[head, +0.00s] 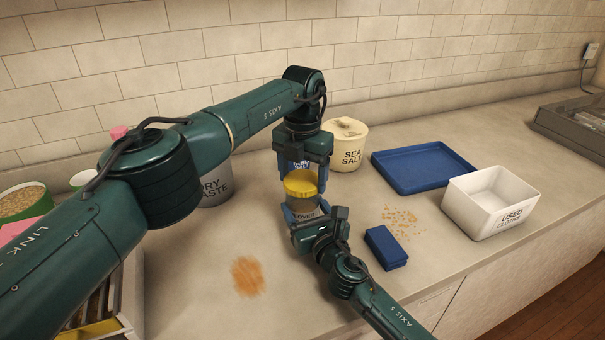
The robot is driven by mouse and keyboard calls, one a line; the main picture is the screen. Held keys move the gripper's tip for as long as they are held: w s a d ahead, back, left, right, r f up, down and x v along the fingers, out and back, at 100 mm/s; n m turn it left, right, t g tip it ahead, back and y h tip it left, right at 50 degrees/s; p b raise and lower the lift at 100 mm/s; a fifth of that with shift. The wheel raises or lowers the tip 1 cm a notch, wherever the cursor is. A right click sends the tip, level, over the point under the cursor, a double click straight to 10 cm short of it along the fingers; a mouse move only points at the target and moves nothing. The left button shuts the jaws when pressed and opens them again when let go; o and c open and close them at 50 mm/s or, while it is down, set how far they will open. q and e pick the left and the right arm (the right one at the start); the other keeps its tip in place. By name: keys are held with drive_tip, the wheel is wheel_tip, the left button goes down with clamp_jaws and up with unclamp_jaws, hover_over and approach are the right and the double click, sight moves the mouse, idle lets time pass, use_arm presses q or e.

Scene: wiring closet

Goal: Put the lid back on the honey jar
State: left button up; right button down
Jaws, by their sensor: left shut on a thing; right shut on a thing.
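The honey jar (304,208) stands near the middle of the counter, its label partly readable as "LOVER". My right gripper (306,214) comes in from the lower right and is shut on the jar's body, with blue fingers at its sides. The yellow lid (300,183) is at the top of the jar, roughly level. My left gripper (303,178) points down from above and is shut on the lid. I cannot tell whether the lid is seated on the rim or just above it. The gripper fingers hide parts of the jar and lid.
A sea salt tub (347,154), a blue tray (421,170) and a white used-cloths bin (491,205) stand to the right. A blue block or folded cloth (386,247) lies near orange crumbs (399,216). A grey waste container (215,190) stands left; an orange smear (248,276) marks the front counter.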

use_arm(q)
drive_tip(key=m, duration=0.6)
drive_tip(key=shift+m, duration=0.4)
drive_tip(key=m, duration=1.4)
drive_tip(key=shift+m, duration=0.4)
drive_tip(key=m, duration=1.4)
drive_tip(key=o, duration=0.9)
